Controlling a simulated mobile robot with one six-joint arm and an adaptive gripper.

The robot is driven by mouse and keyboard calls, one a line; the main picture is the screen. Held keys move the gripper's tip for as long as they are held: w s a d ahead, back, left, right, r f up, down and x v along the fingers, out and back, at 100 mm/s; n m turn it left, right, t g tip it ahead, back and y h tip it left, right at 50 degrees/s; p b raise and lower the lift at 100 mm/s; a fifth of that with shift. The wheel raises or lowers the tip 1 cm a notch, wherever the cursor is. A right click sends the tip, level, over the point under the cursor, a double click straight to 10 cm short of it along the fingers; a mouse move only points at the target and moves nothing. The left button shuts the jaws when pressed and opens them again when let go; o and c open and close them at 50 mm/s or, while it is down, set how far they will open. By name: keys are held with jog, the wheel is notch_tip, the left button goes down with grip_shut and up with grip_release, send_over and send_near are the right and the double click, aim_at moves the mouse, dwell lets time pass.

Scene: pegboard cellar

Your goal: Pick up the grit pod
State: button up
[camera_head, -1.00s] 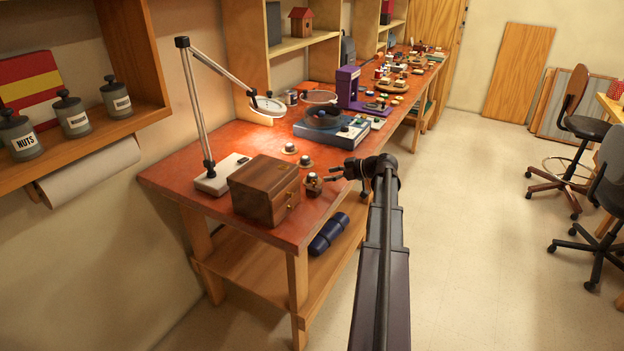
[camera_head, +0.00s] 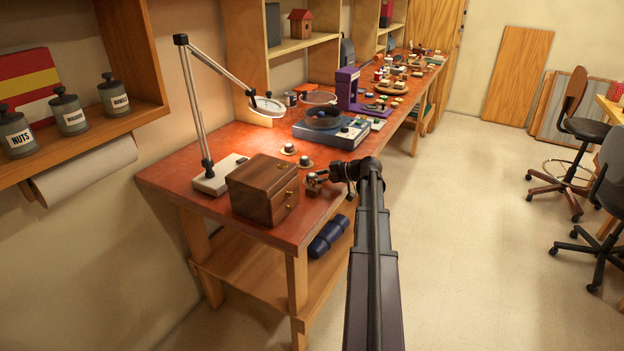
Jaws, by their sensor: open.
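A small brown round-topped object (camera_head: 313,191), which may be the grit pod, stands on the red bench top (camera_head: 215,145) just right of the wooden box. Two similar small pieces with dark knobs and pale bases, one farther back (camera_head: 288,149) and one nearer (camera_head: 305,163), stand behind it. I cannot tell by label which is the grit pod. My gripper (camera_head: 317,177) is open and reaches in from the right at the brown object's upper part. Its fingers hide part of that object, and I cannot tell whether they touch it.
A wooden box with drawers (camera_head: 264,190) stands close left of the gripper. A lamp (camera_head: 222,175) stands behind the box. A blue record player (camera_head: 332,133) sits farther back. A dark blue roll (camera_head: 328,236) lies on the lower shelf.

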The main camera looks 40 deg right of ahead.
jog(key=c, duration=0.8)
jog(key=shift+r, duration=0.25)
notch_tip(320, 180, up, 4)
jog(key=p, duration=0.4)
jog(key=shift+f, duration=0.15)
jog(key=s+d+p, duration=0.1)
jog(key=s+d, duration=0.1)
jog(key=s, duration=1.3)
jog(key=shift+s+r, duration=0.4)
jog(key=shift+d, duration=0.15)
